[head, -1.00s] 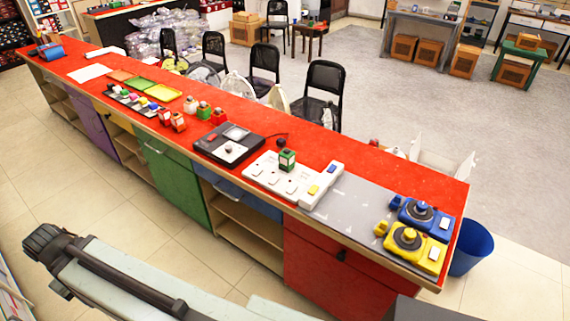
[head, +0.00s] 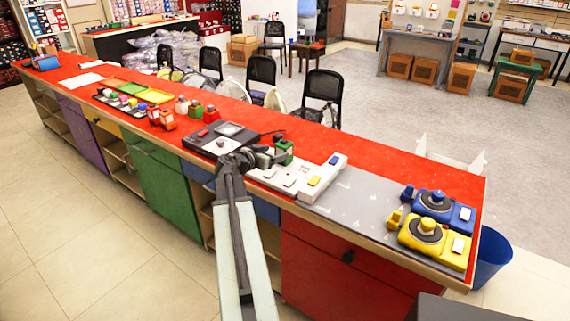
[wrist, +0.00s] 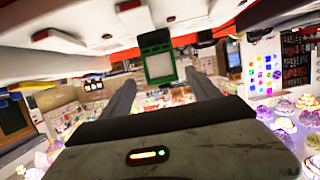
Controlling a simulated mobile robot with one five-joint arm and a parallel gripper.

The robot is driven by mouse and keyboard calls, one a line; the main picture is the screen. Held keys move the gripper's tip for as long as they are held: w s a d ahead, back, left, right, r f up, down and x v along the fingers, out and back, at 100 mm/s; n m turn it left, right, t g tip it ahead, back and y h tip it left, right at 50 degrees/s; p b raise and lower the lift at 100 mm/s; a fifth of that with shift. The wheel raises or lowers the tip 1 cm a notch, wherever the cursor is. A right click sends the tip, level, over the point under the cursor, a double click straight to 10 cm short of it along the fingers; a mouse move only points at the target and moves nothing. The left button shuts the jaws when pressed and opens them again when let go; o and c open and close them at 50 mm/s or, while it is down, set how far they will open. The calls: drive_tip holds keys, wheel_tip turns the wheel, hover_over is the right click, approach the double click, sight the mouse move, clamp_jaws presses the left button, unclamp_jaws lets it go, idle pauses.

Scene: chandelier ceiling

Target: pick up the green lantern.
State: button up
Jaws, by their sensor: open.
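The green lantern (head: 285,147) is a small boxy piece with a dark top, standing on the white socket strip on the red counter. In the wrist view the green lantern (wrist: 158,58) shows as a green frame around a pale panel, ahead of the fingertips and roughly centred between them. My gripper (head: 268,157) is just left of the lantern in the head view, close to its height. In the wrist view the two fingers of my gripper (wrist: 159,78) are spread apart with nothing between them. The lantern's lower part is partly hidden by my gripper in the head view.
The white socket strip (head: 328,170) has raised switches. A dark device (head: 215,140) lies left of it. Small red and green bottles (head: 195,108) stand farther left. Blue (head: 440,207) and yellow (head: 432,240) devices sit at the right end. The red counter behind the lantern is clear.

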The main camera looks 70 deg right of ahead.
sight(280, 151)
drive_tip(key=b+x, duration=0.1)
drive_tip(key=x, duration=0.1)
drive_tip(key=b+x, duration=0.1)
drive_tip(key=x, duration=0.5)
drive_tip(key=shift+w+a+f+b, duration=0.1)
drive_tip(key=shift+w+f+b, duration=0.1)
drive_tip(key=shift+f+b, duration=0.15)
drive_tip(key=shift+a+r, duration=0.1)
drive_tip(key=shift+r, duration=0.05)
clamp_jaws()
drive_tip(key=shift+r, duration=0.1)
